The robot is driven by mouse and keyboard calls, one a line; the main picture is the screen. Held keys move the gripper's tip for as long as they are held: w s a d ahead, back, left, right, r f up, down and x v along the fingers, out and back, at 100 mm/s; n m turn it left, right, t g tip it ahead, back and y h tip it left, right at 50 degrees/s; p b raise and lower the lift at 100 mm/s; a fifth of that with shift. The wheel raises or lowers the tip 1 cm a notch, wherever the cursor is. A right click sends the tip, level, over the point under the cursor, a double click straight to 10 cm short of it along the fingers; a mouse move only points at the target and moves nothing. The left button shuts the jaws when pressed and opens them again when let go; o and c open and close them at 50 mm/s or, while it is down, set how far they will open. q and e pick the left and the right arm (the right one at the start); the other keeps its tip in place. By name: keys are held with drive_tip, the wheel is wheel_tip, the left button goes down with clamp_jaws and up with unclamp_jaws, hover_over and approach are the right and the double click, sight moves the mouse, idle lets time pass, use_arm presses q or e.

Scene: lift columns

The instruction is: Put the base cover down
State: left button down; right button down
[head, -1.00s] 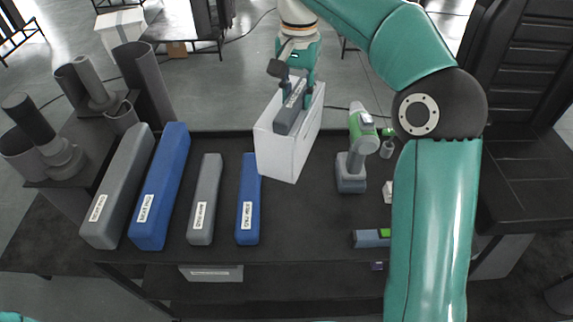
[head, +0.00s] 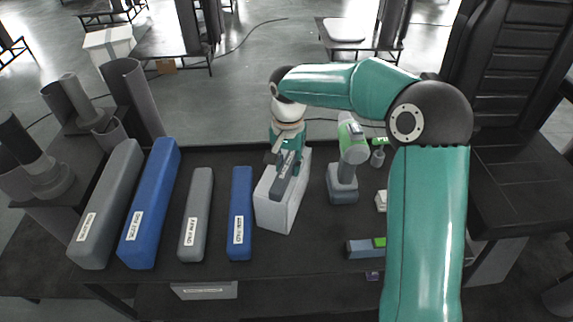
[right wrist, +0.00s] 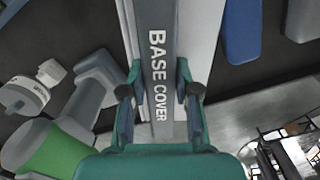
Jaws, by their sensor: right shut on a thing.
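The base cover (head: 283,203) is a white box-like piece with a grey strip along its top. In the right wrist view the strip (right wrist: 162,75) reads "BASE COVER". My right gripper (head: 287,155) is above it with its fingers shut on the grey strip, one on each side. The cover is upright over the dark table, just right of the short blue bar. Its lower edge is at or very near the table top; I cannot tell whether it touches. My left gripper is not in view.
On the dark table (head: 300,255), a short blue bar (head: 240,205) lies close left of the cover, beside grey and longer blue bars. A green-and-grey drill (head: 345,165) stands close on the right. Grey tubes (head: 135,95) stand at the left.

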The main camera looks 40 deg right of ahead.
drive_tip(key=shift+f, duration=0.15)
drive_tip(key=c, duration=0.8)
unclamp_jaws()
drive_tip(key=shift+f, duration=0.1)
drive_tip(key=shift+c, duration=0.2)
wheel_tip(320, 180, up, 12)
